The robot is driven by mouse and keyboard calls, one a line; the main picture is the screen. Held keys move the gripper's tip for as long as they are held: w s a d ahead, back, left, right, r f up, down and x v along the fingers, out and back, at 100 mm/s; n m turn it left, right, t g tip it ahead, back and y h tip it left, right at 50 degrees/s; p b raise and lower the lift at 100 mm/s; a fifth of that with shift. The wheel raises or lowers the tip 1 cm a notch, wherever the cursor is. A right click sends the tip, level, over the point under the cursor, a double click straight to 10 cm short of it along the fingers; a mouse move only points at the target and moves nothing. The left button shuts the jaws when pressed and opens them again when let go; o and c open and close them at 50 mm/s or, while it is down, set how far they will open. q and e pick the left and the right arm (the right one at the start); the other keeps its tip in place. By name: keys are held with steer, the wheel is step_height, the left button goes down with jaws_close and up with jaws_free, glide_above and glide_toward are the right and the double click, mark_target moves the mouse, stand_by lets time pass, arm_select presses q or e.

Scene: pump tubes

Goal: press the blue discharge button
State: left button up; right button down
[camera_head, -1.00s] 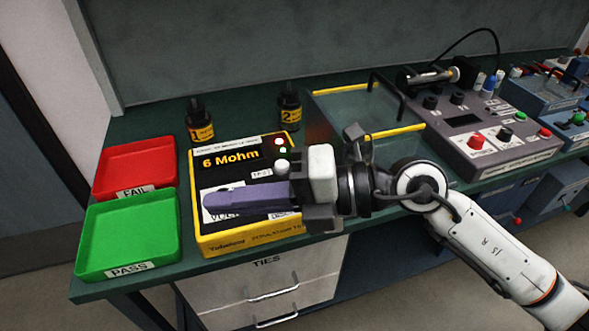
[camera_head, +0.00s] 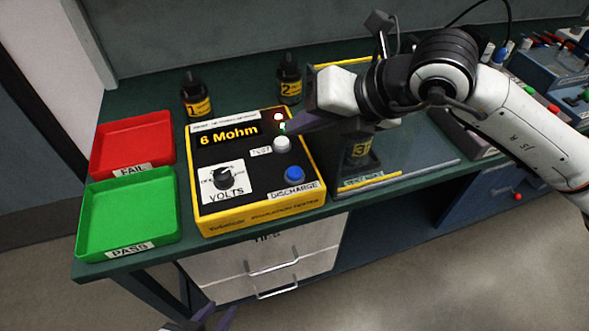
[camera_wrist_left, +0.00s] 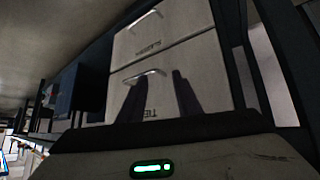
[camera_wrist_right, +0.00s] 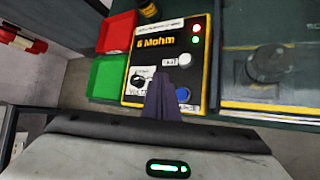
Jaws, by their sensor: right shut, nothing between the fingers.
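The yellow-edged tester (camera_head: 262,216) stands on the green bench and its display (camera_head: 229,133) reads "6 Mohm". The blue discharge button (camera_head: 294,174) is at the panel's lower right, uncovered in the head view; it also shows in the right wrist view (camera_wrist_right: 183,95), just right of the fingers. My right gripper (camera_head: 292,128) is shut and empty, pointing left above the tester's upper right, apart from the button. In the right wrist view its fingers (camera_wrist_right: 164,84) overlap the panel. My left gripper (camera_head: 216,318) is open and empty, low in front of the drawers.
A white test button (camera_head: 282,144) and a black volts knob (camera_head: 223,178) share the panel. Red (camera_head: 133,146) and green (camera_head: 129,214) trays lie left.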

steer(key=b, duration=0.4)
glide_above(300, 175)
step_height(300, 175, down, 7)
steer(key=shift+f, duration=0.4)
steer(key=shift+f+b, duration=0.25)
steer(key=shift+b, duration=0.15)
stand_by(0.4)
stand_by(0.8)
steer(key=shift+f+b, duration=0.45)
steer(key=shift+b, duration=0.25)
